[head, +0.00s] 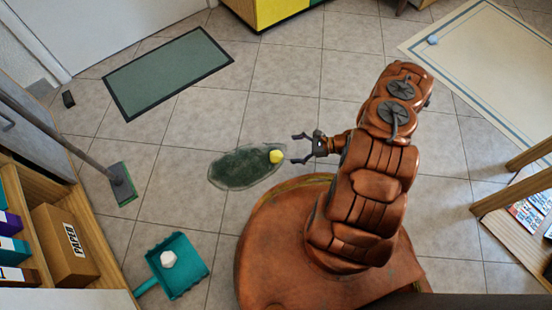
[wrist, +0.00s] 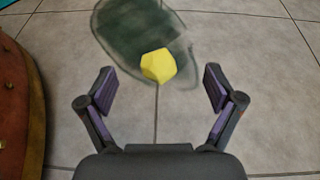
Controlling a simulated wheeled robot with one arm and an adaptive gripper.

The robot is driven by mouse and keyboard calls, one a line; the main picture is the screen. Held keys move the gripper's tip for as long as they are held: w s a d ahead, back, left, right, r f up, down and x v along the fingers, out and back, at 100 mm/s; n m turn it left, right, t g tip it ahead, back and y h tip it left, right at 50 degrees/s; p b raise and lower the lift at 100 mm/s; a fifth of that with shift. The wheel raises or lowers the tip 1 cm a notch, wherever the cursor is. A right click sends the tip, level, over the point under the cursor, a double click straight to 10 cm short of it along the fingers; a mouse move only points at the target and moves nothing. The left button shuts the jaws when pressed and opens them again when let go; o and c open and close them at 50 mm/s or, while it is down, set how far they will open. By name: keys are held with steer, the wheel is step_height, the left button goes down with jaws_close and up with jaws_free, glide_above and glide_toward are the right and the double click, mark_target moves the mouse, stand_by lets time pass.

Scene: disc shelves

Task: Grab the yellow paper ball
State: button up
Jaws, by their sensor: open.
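The yellow paper ball (head: 276,156) lies at the right end of a dark green oval patch (head: 235,168) on the tiled floor. In the wrist view the ball (wrist: 158,65) is faceted and sits just beyond my fingertips, about midway between them. My gripper (head: 296,149) is open and empty, to the right of the ball in the head view. In the wrist view both fingers of the gripper (wrist: 160,90) are spread wide, and the ball is not touched by either.
A teal dustpan (head: 192,280) holding a white crumpled ball (head: 168,259) lies at the lower left. A broom (head: 121,182) stands left. A green mat (head: 168,72) lies at the back. A shelf with a cardboard box (head: 62,245) is at left. Floor around the patch is clear.

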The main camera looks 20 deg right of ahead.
mark_target(282, 156)
steer(key=f, duration=0.2)
steer(key=s+f+m, duration=0.1)
steer(key=shift+s+d+f+t+b, duration=0.1)
steer(key=shift+d+f+t+b, duration=0.05)
steer(key=shift+f+t+b, duration=0.2)
steer(key=shift+w+a+f+h+b, duration=0.15)
steer(key=shift+w+a+f+b, duration=0.3)
steer(key=shift+a, duration=0.2)
steer(key=shift+w+a+f+h+b, duration=0.15)
steer(key=shift+w+a+f+b, duration=0.25)
steer(key=shift+a, duration=0.25)
steer(key=b+x, duration=0.2)
steer(key=x, duration=0.1)
steer(key=shift+w+a, duration=0.3)
steer(key=shift+a, duration=0.2)
steer(key=shift+c, duration=0.3)
steer(key=c, duration=0.7)
